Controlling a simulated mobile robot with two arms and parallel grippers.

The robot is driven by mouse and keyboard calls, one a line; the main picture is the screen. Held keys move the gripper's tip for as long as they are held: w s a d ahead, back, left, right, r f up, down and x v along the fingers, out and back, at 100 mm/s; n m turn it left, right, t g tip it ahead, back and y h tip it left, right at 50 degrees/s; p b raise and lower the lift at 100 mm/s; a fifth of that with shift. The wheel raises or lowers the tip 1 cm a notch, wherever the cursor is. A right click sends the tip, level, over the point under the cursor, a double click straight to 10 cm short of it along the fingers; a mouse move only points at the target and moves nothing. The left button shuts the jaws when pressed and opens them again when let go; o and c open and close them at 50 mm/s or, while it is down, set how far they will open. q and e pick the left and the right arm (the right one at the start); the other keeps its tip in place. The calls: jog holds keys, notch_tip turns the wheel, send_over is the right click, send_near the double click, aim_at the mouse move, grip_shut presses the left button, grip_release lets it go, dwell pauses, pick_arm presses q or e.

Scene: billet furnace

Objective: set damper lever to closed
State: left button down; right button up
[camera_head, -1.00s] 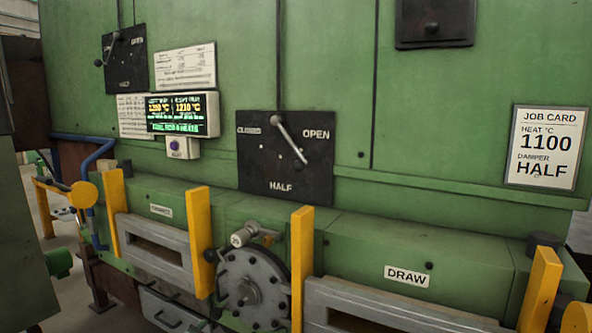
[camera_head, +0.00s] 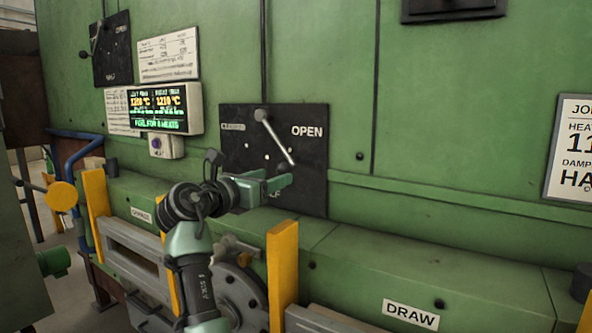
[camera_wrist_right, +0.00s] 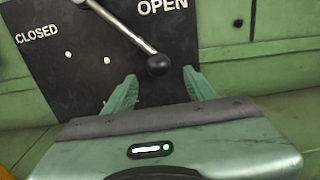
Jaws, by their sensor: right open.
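The damper lever (camera_head: 274,138) is a silver rod on a black plate (camera_head: 312,165) marked CLOSED, OPEN and HALF. It slants from its pivot at the upper middle down to the right. In the right wrist view the lever (camera_wrist_right: 118,25) ends in a black knob (camera_wrist_right: 159,64). My right gripper (camera_head: 288,182) is open in front of the plate, just below the lever's end. In the right wrist view its fingers (camera_wrist_right: 160,92) stand apart, with the knob just beyond and between their tips. No contact shows. My left gripper is not in view.
A second black lever plate (camera_head: 112,50) is at the upper left, by a lit temperature display (camera_head: 158,109). A green ledge (camera_head: 400,255) runs below the plate, with yellow posts (camera_head: 283,275) in front. A job card (camera_head: 575,150) hangs at the right.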

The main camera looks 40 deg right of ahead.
aim_at(280, 172)
jog(key=shift+w+d+r+p, duration=0.2)
jog(key=shift+d+r+p, duration=0.15)
jog(key=shift+d, duration=0.1)
jog(key=shift+w+d+r+p, duration=0.2)
jog(key=shift+d+p, duration=0.15)
jog(key=shift+d, duration=0.05)
jog(key=x, duration=0.3)
jog(key=shift+f+p, duration=0.25)
jog(key=shift+p, duration=0.1)
jog(key=shift+w+d+f, duration=0.15)
jog(key=shift+w+d, duration=0.15)
jog(key=shift+d, duration=0.3)
jog(key=shift+a, duration=0.2)
grip_shut()
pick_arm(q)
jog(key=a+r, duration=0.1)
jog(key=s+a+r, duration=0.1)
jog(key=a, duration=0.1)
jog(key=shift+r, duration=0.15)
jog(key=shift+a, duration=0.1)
pick_arm(e)
jog(key=shift+d, duration=0.1)
